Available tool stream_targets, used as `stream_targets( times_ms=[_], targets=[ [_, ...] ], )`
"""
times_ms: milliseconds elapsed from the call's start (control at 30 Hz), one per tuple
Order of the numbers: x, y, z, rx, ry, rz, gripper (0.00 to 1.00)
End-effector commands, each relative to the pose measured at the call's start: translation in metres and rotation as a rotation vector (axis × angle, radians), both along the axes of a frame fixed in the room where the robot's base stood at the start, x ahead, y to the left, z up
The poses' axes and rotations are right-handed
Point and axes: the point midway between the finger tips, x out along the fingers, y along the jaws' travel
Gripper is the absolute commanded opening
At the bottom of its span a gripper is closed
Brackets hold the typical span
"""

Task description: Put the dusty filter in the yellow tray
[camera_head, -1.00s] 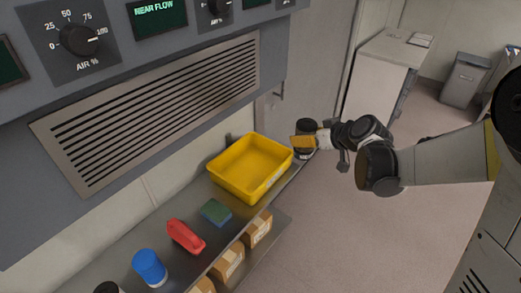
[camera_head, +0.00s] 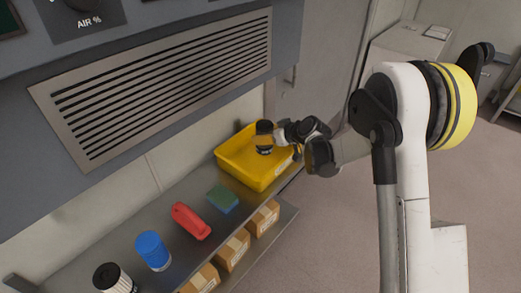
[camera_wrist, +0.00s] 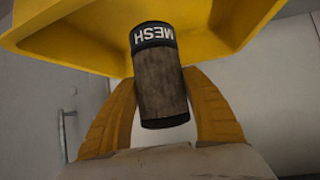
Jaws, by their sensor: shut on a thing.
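A cylindrical filter (camera_head: 264,146) with a dark cap and a dusty grey-brown body is held in my gripper (camera_head: 277,133). In the wrist view the filter (camera_wrist: 160,88) shows the word MESH on its dark band, and the yellow fingers of my gripper (camera_wrist: 162,100) are shut on either side of it. The yellow tray (camera_head: 233,165) stands at the far end of the steel shelf. In the head view the filter appears over the tray. In the wrist view the tray (camera_wrist: 80,45) lies behind the filter. Whether the filter touches the tray cannot be told.
On the shelf (camera_head: 183,222) stand a green and blue sponge (camera_head: 222,199), a red object (camera_head: 191,221), a blue can (camera_head: 152,250) and a black-capped white canister (camera_head: 112,279). Cardboard boxes (camera_head: 232,250) sit below. A vent grille (camera_head: 165,85) is above; open floor lies right.

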Motion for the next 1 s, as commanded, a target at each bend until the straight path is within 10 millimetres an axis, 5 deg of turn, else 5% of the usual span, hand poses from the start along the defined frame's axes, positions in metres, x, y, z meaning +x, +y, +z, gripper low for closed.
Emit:
stream_targets(
  times_ms=[133,500,867,900,933,1000],
  targets=[
    [0.004,0.015,-0.01,0.001,0.001,0.0,0.19],
    [0.005,0.016,-0.051,0.0,0.0,-0.001,0.19],
    [0.004,0.016,-0.054,0.001,0.001,-0.002,0.19],
    [0.004,0.016,-0.053,0.0,0.0,-0.001,0.64],
    [0.004,0.016,-0.053,0.0,0.0,-0.001,0.73],
    [0.004,0.016,-0.053,0.0,0.0,-0.001,0.76]
  ],
)
